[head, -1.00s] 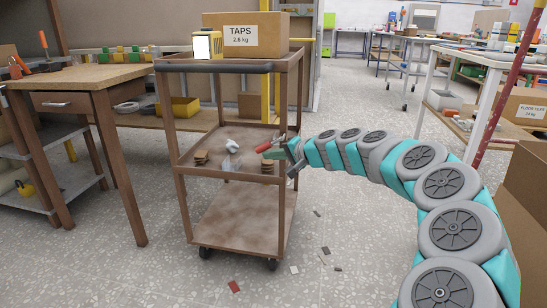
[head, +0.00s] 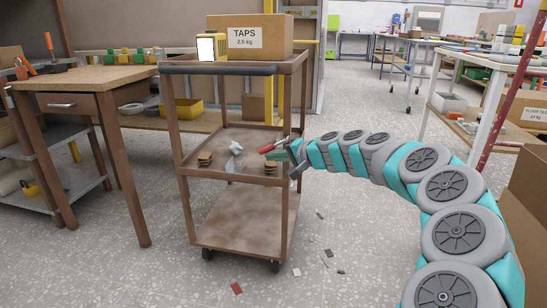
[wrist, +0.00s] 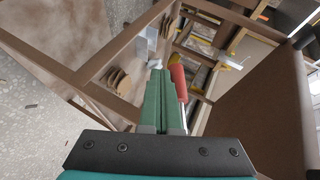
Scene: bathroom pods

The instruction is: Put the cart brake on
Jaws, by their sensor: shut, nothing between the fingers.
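The brown cart (head: 236,215) stands upright in the middle of the head view, with three shelves and dark caster wheels (head: 208,254) at its base. My gripper (head: 283,155) is at the cart's right side, at middle-shelf height. Its green fingers are shut and empty in the wrist view (wrist: 155,85). A red-handled item (head: 270,148) is right beside the fingers, and it also shows in the wrist view (wrist: 180,82). I cannot tell whether it is a brake lever or a loose tool, nor whether the fingers touch it. No brake is clearly identifiable at the wheels.
A TAPS box (head: 250,36) and a yellow device (head: 208,46) sit on the cart's top. Stacked brown discs (head: 205,159) lie on the middle shelf. A wooden table (head: 88,75) stands left of the cart. Small scraps (head: 237,288) litter the floor; the floor before the cart is otherwise open.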

